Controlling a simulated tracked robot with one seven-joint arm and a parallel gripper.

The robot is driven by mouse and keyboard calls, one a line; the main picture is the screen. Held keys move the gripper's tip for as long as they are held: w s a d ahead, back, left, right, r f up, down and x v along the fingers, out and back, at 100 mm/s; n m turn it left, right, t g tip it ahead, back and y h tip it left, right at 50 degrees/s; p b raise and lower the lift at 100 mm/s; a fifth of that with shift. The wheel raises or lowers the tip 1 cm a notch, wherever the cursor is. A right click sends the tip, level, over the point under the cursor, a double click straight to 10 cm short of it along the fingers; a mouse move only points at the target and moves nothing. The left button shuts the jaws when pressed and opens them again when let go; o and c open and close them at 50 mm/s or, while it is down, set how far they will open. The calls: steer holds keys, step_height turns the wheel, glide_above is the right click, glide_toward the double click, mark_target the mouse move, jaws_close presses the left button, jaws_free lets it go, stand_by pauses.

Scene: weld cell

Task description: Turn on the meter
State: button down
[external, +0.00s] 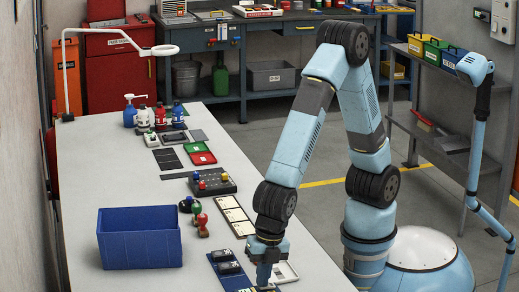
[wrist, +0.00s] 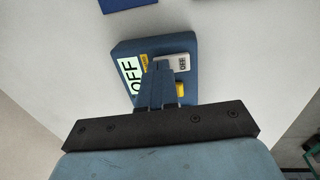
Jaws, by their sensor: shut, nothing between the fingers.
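The meter (wrist: 186,44) is a small blue box in the wrist view. Its pale display (wrist: 131,76) reads OFF, with a yellow label and a light grey plate beside it. A yellow button (wrist: 182,90) shows just right of my fingers. My gripper (wrist: 162,66) is shut and empty, with its fingers over the meter's face and hiding part of it. I cannot tell whether they touch it. In the external view my gripper (external: 263,284) points down at the table's near right edge, and I cannot make out the meter there.
Near my gripper on the white table (external: 100,165) are a blue tray with black items (external: 228,268) and a white tray (external: 287,273). A blue bin (external: 139,238) stands to the left. A grey box with knobs (external: 212,181) lies farther back. The table's left side is mostly clear.

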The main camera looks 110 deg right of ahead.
mark_target(275, 286)
steer(key=shift+w+f, duration=0.1)
steer(key=shift+f, duration=0.05)
stand_by(0.3)
steer(key=shift+s, duration=0.85)
steer(key=shift+r, duration=0.25)
step_height(275, 286, up, 14)
steer(key=s, duration=0.1)
steer(key=shift+s+f, duration=0.2)
steer(key=shift+s, duration=0.2)
steer(key=shift+w, duration=0.1)
